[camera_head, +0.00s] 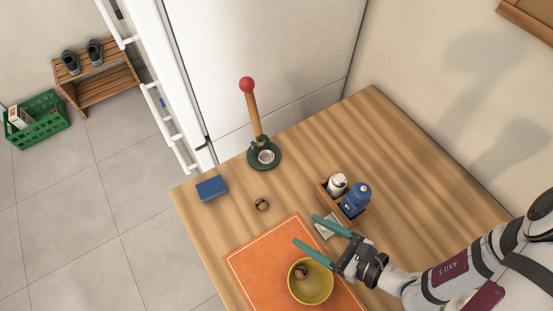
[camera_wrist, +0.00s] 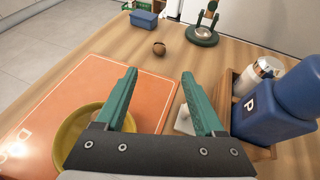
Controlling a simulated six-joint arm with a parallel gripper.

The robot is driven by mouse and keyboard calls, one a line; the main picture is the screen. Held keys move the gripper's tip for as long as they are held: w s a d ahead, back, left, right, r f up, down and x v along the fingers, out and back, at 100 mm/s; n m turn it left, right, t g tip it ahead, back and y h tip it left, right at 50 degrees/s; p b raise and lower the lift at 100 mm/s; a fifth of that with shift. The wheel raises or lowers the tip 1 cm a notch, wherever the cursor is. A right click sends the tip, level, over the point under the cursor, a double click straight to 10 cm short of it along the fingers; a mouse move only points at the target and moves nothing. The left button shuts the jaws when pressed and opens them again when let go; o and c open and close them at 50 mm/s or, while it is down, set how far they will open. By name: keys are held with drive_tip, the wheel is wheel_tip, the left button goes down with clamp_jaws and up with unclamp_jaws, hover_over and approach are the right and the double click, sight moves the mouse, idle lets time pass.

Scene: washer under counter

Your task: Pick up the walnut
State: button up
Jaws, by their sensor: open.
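A small brown, rounded walnut (camera_head: 262,204) lies on the bare wooden counter, beyond the orange mat. It also shows in the wrist view (camera_wrist: 159,49), ahead of the gap between my fingers. Another small brown nut-like thing (camera_head: 302,271) lies in the yellow bowl (camera_head: 325,288); I cannot tell exactly what it is. My gripper (camera_head: 305,230), with green fingers, is open and empty above the mat's right edge, short of the walnut on the counter. In the wrist view, the bowl (camera_wrist: 75,135) is partly hidden by my gripper (camera_wrist: 158,73).
A green-based stand (camera_head: 264,157) with a red-knobbed handle is at the back. A blue box (camera_head: 212,188) sits left of the walnut. A wooden caddy (camera_head: 326,198) holds a white jar and a blue bottle (camera_head: 355,199) on the right. The orange mat (camera_head: 265,262) lies in front.

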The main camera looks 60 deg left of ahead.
sight(265, 207)
drive_tip(key=x, duration=1.4)
drive_tip(key=shift+s+a+f, duration=0.2)
clamp_jaws()
